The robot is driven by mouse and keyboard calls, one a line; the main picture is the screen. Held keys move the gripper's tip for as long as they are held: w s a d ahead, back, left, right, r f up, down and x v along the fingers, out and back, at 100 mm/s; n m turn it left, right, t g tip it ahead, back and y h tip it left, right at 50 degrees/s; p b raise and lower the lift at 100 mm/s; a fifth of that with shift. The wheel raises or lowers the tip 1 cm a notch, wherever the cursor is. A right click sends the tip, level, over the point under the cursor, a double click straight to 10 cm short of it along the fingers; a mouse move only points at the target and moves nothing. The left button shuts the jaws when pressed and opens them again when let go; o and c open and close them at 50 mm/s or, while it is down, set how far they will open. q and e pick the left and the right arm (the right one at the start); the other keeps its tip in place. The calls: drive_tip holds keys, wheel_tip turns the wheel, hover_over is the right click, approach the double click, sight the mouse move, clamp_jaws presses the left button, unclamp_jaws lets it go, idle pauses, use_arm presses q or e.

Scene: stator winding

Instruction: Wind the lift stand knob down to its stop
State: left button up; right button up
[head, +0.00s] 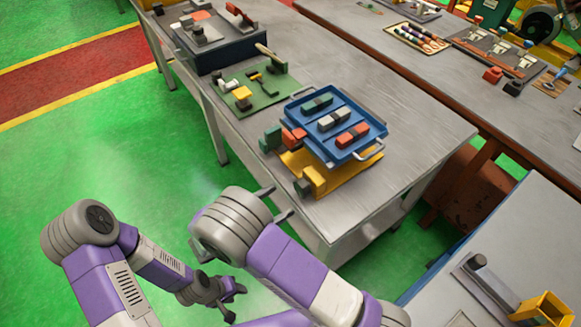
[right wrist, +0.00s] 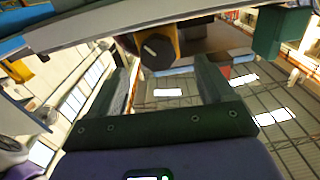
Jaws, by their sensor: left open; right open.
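The lift stand (head: 372,158) is a yellow base under a blue tray on the table. Its dark round knob (head: 303,188) sits on a yellow block at the stand's near corner. In the right wrist view the knob (right wrist: 157,52) shows a pale line across its face, ahead of and between my fingers. My right gripper (head: 276,204) is open and empty, a short way from the knob and apart from it; its fingers also show in the right wrist view (right wrist: 165,82). My left gripper (head: 231,302) is open and empty, low over the floor, away from the table.
The blue tray (head: 376,101) holds several coloured blocks. Red and green blocks (head: 284,138) stand beside the stand. A green mat (head: 275,98) with small parts and a dark box (head: 218,52) lie farther back. The table's right part (head: 425,140) is clear.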

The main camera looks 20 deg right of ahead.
sight(299, 192)
drive_tip(key=x, duration=0.5)
drive_tip(key=b+x, duration=0.1)
drive_tip(key=x, duration=0.1)
drive_tip(key=shift+s+d, duration=0.2)
drive_tip(key=shift+d, duration=0.05)
drive_tip(key=shift+c, duration=0.3)
drive_tip(key=c, duration=0.9)
drive_tip(key=n+p, duration=0.1)
drive_tip(key=p, duration=0.1)
drive_tip(key=n+p, duration=0.2)
drive_tip(key=p, duration=0.1)
drive_tip(key=shift+r, duration=0.25)
drive_tip(key=n+p, duration=0.2)
drive_tip(key=n, duration=0.1)
drive_tip(key=shift+s+f, duration=0.1)
drive_tip(key=shift+f+n+p, duration=0.1)
drive_tip(key=shift+n+p, duration=0.4)
